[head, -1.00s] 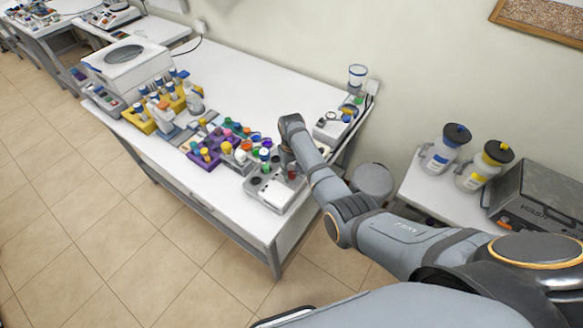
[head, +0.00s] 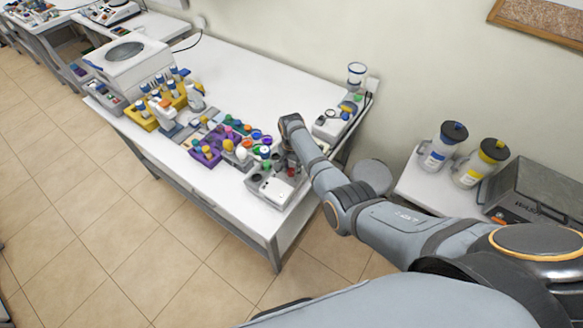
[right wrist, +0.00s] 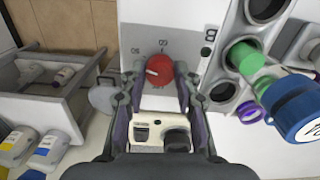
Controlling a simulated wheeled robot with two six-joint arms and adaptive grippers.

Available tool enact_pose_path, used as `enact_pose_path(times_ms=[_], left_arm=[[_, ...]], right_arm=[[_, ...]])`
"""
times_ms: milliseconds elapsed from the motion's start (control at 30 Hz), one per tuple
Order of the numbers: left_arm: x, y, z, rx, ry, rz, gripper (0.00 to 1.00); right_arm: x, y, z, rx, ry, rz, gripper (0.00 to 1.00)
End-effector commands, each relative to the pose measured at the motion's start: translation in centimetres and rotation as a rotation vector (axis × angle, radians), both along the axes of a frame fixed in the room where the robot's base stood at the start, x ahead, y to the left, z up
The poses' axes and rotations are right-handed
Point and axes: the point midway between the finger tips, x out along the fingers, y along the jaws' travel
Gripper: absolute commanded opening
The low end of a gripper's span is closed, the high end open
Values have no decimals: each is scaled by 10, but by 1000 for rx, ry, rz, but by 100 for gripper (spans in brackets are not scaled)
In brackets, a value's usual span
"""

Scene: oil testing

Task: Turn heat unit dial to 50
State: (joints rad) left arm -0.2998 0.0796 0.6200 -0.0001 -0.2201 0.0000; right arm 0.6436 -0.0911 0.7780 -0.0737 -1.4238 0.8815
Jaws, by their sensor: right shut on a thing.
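The heat unit (head: 279,193) is a white-grey block at the near right corner of the white table, with round sockets and tubes in it. Its red dial (right wrist: 160,71) lies between the fingertips of my right gripper (right wrist: 158,84) in the right wrist view. The gripper is shut on the dial, one finger on each side. In the head view the dial is a small red spot (head: 291,171) partly behind my right gripper (head: 290,160). My left gripper is not in view.
Green-capped and blue-capped tubes (right wrist: 296,113) stand close right of the gripper in the right wrist view. A purple rack (head: 205,157) with coloured caps is left of the heat unit. A small white device (head: 332,127) stands behind it. The table's back middle is clear.

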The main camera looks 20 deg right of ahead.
Motion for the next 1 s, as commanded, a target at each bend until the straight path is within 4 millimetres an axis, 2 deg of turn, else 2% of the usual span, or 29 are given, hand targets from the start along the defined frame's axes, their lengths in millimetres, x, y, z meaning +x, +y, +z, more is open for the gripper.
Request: enact_pose_path(times_ms=[400,967,1000], left_arm=[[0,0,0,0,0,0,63],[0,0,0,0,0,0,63],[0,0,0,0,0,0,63]], right_arm=[[0,0,-1,0,1,-194,0],[-1,0,-1,0,1,-224,0],[-1,0,-1,0,1,-224,32]])
